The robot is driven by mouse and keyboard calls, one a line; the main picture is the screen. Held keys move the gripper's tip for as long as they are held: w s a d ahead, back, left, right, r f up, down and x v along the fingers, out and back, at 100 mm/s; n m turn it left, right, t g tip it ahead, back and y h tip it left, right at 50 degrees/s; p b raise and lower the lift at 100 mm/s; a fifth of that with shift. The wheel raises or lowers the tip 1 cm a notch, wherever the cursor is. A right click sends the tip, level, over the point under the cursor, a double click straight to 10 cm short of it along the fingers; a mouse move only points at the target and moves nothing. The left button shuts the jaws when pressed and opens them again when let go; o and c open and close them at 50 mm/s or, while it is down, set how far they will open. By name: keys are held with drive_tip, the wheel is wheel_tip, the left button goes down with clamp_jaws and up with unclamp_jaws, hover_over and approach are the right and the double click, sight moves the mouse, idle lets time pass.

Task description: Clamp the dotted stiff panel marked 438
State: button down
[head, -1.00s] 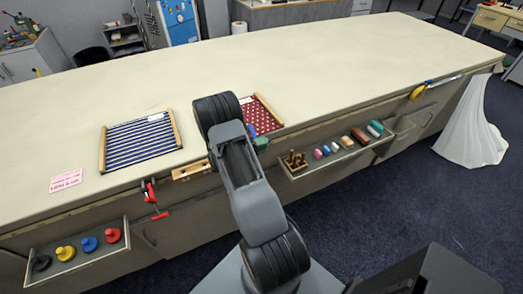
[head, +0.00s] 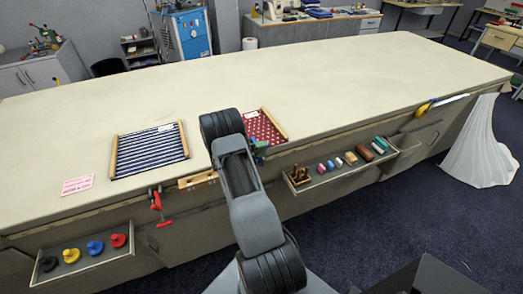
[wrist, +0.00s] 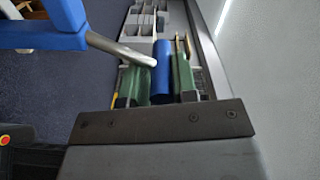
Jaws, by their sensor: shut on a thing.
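The dotted panel (head: 266,130), red with white dots and a wooden strip on its right side, lies at the table's front edge. My arm covers its left part. Its white label (head: 250,115) is too small to read. My gripper (wrist: 160,85) is shut on the blue handle of a blue clamp (wrist: 162,68), between two green finger pads. The clamp's blue frame and a grey metal rod show at the upper left of the wrist view. In the head view the clamp (head: 261,144) is beside the table edge just in front of the panel; whether it touches is unclear.
A striped panel (head: 150,152) lies to the left, with a pink card (head: 77,185) beyond it. A red clamp (head: 157,199) hangs at the edge. Open drawers hold knobs (head: 71,256) and small blocks (head: 350,158). White cloth (head: 480,150) drapes at right. The tabletop behind is clear.

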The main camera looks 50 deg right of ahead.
drive_tip(key=shift+w+d+r+t, duration=0.15)
drive_tip(key=shift+w+r, duration=0.15)
drive_tip(key=shift+w, duration=0.15)
drive_tip(key=shift+w+d+r+t, duration=0.1)
drive_tip(key=shift+w+r+t, duration=0.05)
drive_tip(key=shift+w+r, duration=0.2)
drive_tip(key=c, duration=1.3)
unclamp_jaws()
drive_tip(key=shift+w+f, duration=0.1)
drive_tip(key=shift+o, duration=1.2)
drive_tip(key=shift+w+d, duration=0.1)
drive_tip(key=shift+f, duration=0.1)
drive_tip(key=b+v, duration=0.3)
drive_tip(key=v, duration=1)
drive_tip(key=shift+s+a+f+b, duration=0.3)
drive_tip(key=shift+a+f, duration=0.15)
drive_tip(key=shift+f, duration=0.05)
